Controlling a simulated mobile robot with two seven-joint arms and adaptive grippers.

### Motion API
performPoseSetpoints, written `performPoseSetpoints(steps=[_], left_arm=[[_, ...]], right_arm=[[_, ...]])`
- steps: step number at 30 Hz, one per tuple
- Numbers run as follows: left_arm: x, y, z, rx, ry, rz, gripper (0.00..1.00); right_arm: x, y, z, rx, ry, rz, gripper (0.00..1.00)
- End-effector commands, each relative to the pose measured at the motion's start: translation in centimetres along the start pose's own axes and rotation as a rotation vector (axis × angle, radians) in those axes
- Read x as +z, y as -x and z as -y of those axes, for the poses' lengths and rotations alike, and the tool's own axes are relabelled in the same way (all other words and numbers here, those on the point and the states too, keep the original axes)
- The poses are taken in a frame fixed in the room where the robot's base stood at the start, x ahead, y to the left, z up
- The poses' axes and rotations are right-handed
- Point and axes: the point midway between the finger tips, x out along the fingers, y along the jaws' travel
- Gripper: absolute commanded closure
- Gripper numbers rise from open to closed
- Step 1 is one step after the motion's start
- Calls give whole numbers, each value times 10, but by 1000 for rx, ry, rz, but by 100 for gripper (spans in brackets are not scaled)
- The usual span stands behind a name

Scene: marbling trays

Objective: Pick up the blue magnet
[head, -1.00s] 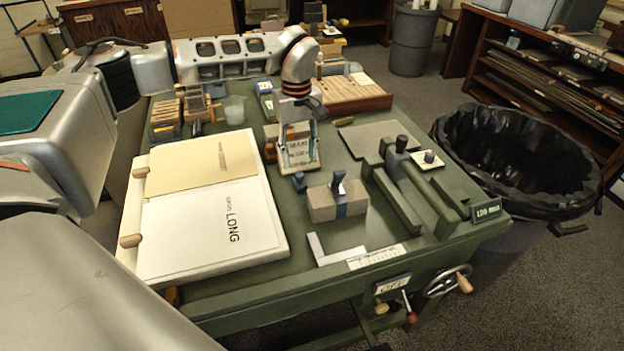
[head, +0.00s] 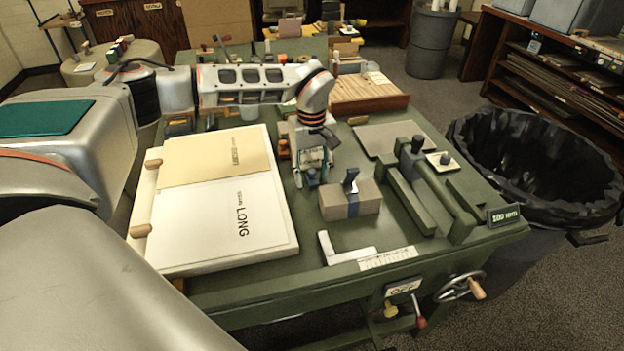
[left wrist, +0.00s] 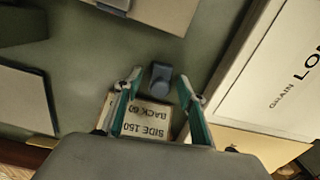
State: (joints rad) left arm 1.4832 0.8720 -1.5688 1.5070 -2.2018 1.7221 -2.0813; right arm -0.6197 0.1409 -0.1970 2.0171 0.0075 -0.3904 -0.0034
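The blue magnet (left wrist: 161,80) is a small dark blue block on the green bench top. In the left wrist view it lies just ahead of my left fingertips, roughly in line with the gap. In the head view my gripper mostly hides it, left of the tan block. My left gripper (head: 312,170) also shows in the left wrist view (left wrist: 160,88); its teal fingers are apart with nothing gripped. A block labelled SIDE 150 BACK 60 (left wrist: 147,117) shows between the fingers, seemingly beneath them. My right gripper is out of view.
A tan block (head: 335,202) with a blue band stands close right of the gripper. A board with LONG paper (head: 205,238) lies left. A metal square (head: 345,255) lies in front. A green clamp-like fixture (head: 412,200) and a grey plate (head: 385,140) are right.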

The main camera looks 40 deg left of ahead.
Motion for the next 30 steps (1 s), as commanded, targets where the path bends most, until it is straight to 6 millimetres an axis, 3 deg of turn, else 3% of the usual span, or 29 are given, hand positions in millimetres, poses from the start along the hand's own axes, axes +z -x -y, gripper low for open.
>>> performPoseSetpoints(steps=[1, 4, 5, 14, 20, 26, 30], left_arm=[[0, 0, 0, 0, 0, 0, 73], [0, 0, 0, 0, 0, 0, 99], [0, 0, 0, -1, 0, 0, 100], [0, 0, 0, -1, 0, 0, 100], [0, 12, 0, 1, 1, -1, 100], [-1, 45, -1, 4, 2, -3, 100], [-1, 82, -1, 7, 1, -5, 100]], right_arm=[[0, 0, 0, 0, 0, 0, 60], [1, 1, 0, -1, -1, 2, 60], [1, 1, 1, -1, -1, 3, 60], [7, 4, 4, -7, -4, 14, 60], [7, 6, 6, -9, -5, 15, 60], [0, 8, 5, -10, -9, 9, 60], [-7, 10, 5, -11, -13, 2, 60]])
